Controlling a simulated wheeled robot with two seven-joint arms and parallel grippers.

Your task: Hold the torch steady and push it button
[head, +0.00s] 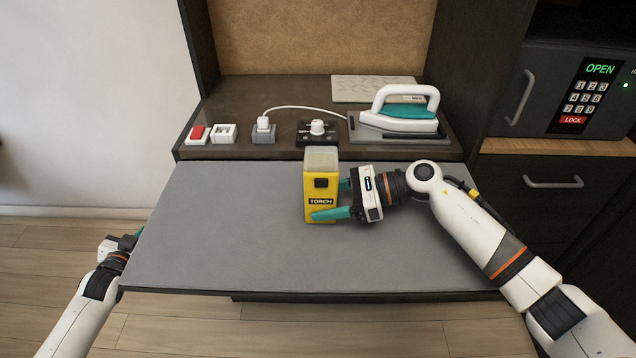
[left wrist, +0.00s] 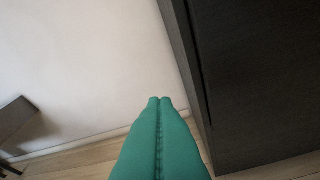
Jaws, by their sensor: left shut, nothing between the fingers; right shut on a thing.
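The yellow torch (head: 320,189) stands upright on the grey desk top, with a pale top, a dark button (head: 321,183) on its front and a "TORCH" label below it. My right gripper (head: 335,199) comes from the right and is shut on the torch's lower body. My left gripper (head: 130,240) is at the desk's left edge, far from the torch. In the left wrist view its green fingers (left wrist: 158,105) are shut together with nothing between them. The torch is not in the left wrist view.
On the raised shelf behind stand a red switch (head: 198,133), a white switch (head: 223,132), a plug in a socket (head: 263,130), a dial (head: 317,130) and an iron (head: 404,110). A safe (head: 568,90) is at the right. The desk's left half (head: 220,220) is clear.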

